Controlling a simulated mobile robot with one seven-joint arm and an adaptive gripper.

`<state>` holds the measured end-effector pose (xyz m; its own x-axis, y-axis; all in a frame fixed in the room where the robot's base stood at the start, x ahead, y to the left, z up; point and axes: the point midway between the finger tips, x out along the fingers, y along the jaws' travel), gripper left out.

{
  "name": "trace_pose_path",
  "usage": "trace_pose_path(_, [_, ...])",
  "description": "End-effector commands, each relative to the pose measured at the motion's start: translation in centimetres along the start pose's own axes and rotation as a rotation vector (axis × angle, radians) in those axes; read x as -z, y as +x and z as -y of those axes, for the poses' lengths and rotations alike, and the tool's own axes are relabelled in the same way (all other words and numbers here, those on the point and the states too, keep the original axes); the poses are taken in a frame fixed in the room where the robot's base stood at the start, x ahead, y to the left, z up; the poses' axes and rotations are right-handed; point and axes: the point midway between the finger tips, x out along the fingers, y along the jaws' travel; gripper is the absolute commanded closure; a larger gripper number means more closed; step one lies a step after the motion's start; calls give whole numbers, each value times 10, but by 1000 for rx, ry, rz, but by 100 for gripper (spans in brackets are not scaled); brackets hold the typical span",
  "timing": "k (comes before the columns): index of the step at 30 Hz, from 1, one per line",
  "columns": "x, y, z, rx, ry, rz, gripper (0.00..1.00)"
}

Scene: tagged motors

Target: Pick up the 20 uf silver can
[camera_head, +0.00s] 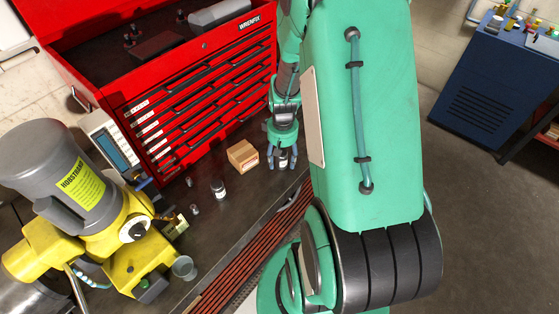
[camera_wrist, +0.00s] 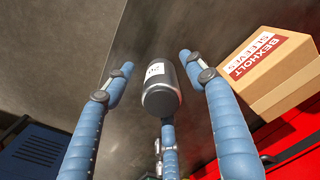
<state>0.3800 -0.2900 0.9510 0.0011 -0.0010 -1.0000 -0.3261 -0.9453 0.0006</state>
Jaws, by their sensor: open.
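The silver can (camera_wrist: 162,98), with a white label reading 20, shows in the wrist view between the fingers of my gripper (camera_wrist: 155,64). The blue fingers are spread, with clear gaps between the left and right fingers and the can. The third finger's tip is close by the can's lower end; I cannot tell whether it touches. In the head view my gripper (camera_head: 282,157) points down over the workbench around the can (camera_head: 283,162), which is partly hidden by the fingers.
A cardboard box (camera_head: 243,156) stands close beside my gripper; it also shows in the wrist view (camera_wrist: 268,72). A dark labelled canister (camera_head: 218,189) and small metal parts (camera_head: 195,209) stand further left. A red tool chest (camera_head: 200,95) is behind, a yellow motor (camera_head: 85,190) left.

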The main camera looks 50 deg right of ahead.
Motion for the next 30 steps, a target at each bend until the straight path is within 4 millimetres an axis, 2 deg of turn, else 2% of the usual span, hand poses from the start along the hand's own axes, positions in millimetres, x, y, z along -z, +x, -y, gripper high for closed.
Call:
trace_pose_path(6, [0,0,0,0,0,0,46])
trace_pose_path(13, [0,0,0,0,0,0,92])
trace_pose_path(14, [0,0,0,0,0,0,94])
trace_pose_path(23, [0,-1,0,0,0,0,94])
trace_pose_path(30, [1,-14,0,-1,0,-3,94])
